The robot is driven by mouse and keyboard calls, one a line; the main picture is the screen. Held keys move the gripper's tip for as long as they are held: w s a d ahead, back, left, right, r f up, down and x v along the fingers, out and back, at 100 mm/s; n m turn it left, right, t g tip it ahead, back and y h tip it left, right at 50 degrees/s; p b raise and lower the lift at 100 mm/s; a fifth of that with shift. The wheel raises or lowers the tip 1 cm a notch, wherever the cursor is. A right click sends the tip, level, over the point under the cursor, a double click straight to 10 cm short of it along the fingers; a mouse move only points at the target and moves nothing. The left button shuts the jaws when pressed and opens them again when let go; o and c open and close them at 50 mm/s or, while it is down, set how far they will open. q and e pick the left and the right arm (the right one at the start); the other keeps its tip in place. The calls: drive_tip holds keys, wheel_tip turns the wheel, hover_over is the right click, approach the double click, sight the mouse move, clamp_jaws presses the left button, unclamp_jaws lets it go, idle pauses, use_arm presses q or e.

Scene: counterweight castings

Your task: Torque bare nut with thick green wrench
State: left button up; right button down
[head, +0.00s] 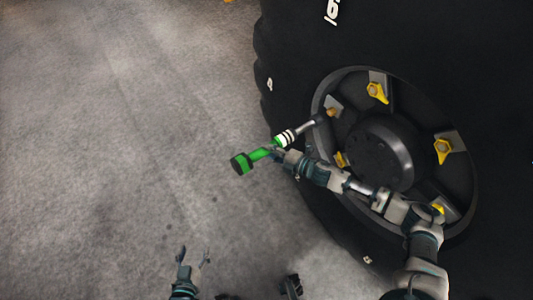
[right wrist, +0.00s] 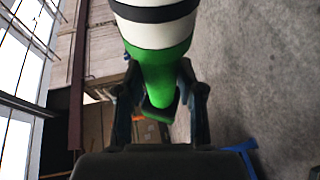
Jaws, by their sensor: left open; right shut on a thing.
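The thick green wrench (head: 259,154) has a black end, a black-and-white banded collar and a grey shaft. My right gripper (head: 277,153) is shut on its green part. In the right wrist view, the fingers stand on both sides of the green wrench (right wrist: 165,70). The shaft points up and right to the bare nut (head: 332,112), a brownish nut without a yellow piece at the wheel hub's upper left. The shaft tip is at or very near this nut; I cannot tell whether it is seated. My left gripper (head: 194,256) is open and empty over the floor.
The large black tyre (head: 300,40) and its wheel hub (head: 385,150) fill the right side. Other nuts carry yellow pieces, such as the upper one (head: 377,92) and the right one (head: 442,150). My right arm crosses the lower hub. The grey floor (head: 110,130) at left is clear.

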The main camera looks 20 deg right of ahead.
sight(289, 140)
drive_tip(key=shift+w+d+r, duration=0.15)
drive_tip(key=shift+w+d, duration=0.2)
drive_tip(key=shift+d, duration=0.5)
drive_tip(key=shift+w+d+r, duration=0.1)
drive_tip(key=shift+w+d, duration=0.2)
drive_tip(key=shift+d, duration=0.5)
drive_tip(key=shift+r+p, duration=0.15)
drive_tip(key=shift+p, duration=0.25)
drive_tip(key=shift+d+p, duration=0.1)
drive_tip(key=shift+p, duration=0.3)
idle(0.5)
drive_tip(key=shift+w+d, duration=0.25)
drive_tip(key=shift+d, duration=0.45)
drive_tip(key=shift+w+d, duration=0.25)
drive_tip(key=shift+d, duration=0.45)
drive_tip(key=shift+w+d, duration=0.25)
drive_tip(key=shift+d, duration=0.45)
idle(1.0)
drive_tip(key=shift+w+d, duration=0.1)
drive_tip(key=shift+d, duration=0.1)
idle(1.0)
drive_tip(key=shift+a, duration=0.15)
